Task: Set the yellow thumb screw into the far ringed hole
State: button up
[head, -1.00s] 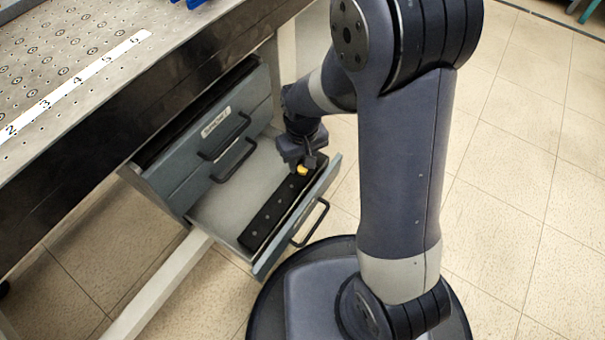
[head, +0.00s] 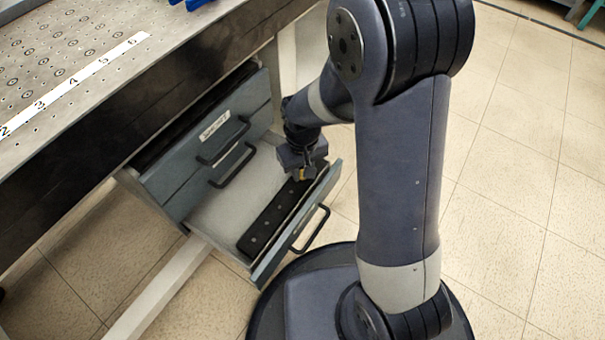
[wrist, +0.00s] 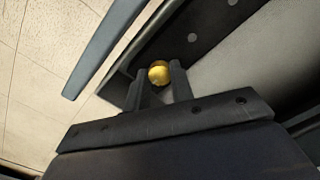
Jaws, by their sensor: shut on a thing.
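The yellow thumb screw shows as a round gold head (wrist: 159,74) between my fingertips in the wrist view; in the head view only a small yellow spot (head: 301,174) shows below my gripper. My gripper (head: 303,172) is shut on the screw, over the black holed strip (head: 262,226) in the open drawer. I cannot tell whether the screw is clear of the strip. Ringed holes (head: 41,62) mark the perforated metal bench top (head: 60,30) at upper left; which one is the far ringed hole is not clear.
The open drawer (head: 222,208) has a grey front with a black handle (head: 311,231). Shut drawers (head: 200,150) stand above it, below the bench edge. A white numbered strip (head: 75,82) lies on the bench, and a blue thing (head: 188,4) at its back. Tiled floor lies right.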

grip_shut()
jog(key=shift+r+p, duration=1.5)
jog(key=shift+r, duration=0.15)
jog(key=shift+r+p, duration=1.6)
jog(key=shift+r, duration=0.15)
